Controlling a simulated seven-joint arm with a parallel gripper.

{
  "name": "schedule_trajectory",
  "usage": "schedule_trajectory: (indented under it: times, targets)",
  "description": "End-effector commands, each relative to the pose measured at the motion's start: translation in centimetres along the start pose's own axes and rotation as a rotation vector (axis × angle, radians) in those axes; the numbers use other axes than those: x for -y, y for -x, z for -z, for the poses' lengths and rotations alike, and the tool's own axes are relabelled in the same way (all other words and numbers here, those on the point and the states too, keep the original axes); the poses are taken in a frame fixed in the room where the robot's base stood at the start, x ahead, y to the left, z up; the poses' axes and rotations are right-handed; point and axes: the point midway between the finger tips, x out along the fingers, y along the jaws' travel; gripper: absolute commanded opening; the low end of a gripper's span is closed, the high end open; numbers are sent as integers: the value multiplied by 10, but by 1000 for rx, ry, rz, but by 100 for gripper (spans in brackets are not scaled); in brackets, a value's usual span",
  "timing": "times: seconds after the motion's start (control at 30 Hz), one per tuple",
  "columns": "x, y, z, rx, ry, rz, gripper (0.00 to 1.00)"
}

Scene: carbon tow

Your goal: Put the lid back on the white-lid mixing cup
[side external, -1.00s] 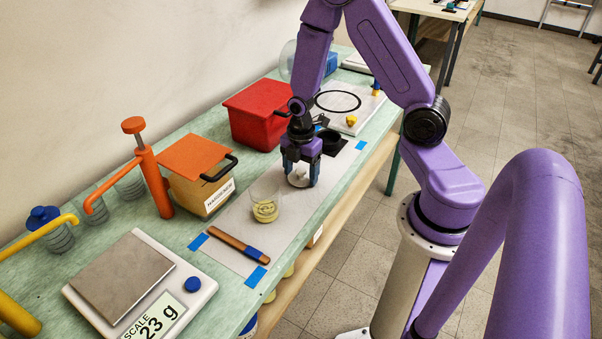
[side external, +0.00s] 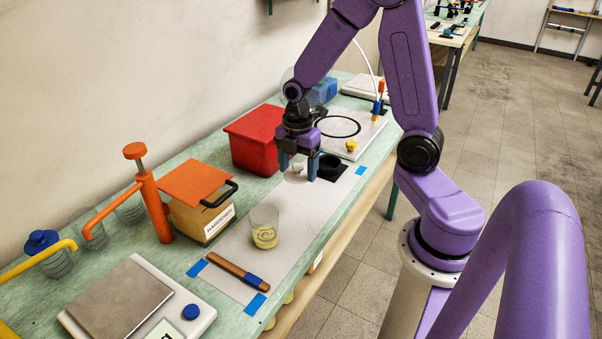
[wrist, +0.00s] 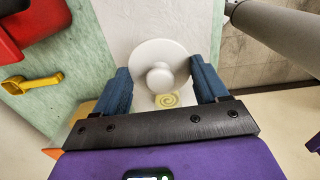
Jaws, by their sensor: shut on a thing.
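My gripper (side external: 298,169) is shut on the white lid. The lid (wrist: 160,60) is a round disc with a round knob, held between my two blue fingers in the wrist view. In the side view the lid (side external: 296,175) shows between the fingers, partly hidden by them. The clear mixing cup (side external: 265,228) stands upright and uncovered on the pale mat, nearer the side camera than the lid and apart from it. It has yellow contents. In the wrist view, yellow contents with a spiral (wrist: 167,101) show just past the lid's edge; the cup wall is mostly hidden.
A wooden-handled tool (side external: 238,269) lies on the mat (side external: 285,260) near the cup. A hardener box (side external: 202,205), orange pump (side external: 150,195) and red bin (side external: 258,140) stand to the left. A scale (side external: 130,295) is at the front.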

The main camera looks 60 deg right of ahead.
Motion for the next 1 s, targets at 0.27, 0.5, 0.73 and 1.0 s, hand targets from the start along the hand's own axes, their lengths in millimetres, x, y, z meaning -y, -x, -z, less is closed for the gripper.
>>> schedule_trajectory:
  times: [0.27, 0.5, 0.73, 1.0]
  targets:
    - [-13, 33, 81, -1, 211, -5, 45]
    - [-9, 53, 131, -1, 342, -3, 45]
    - [-7, 52, 140, 0, 368, 2, 45]
    - [-6, 31, 140, 1, 366, 3, 45]
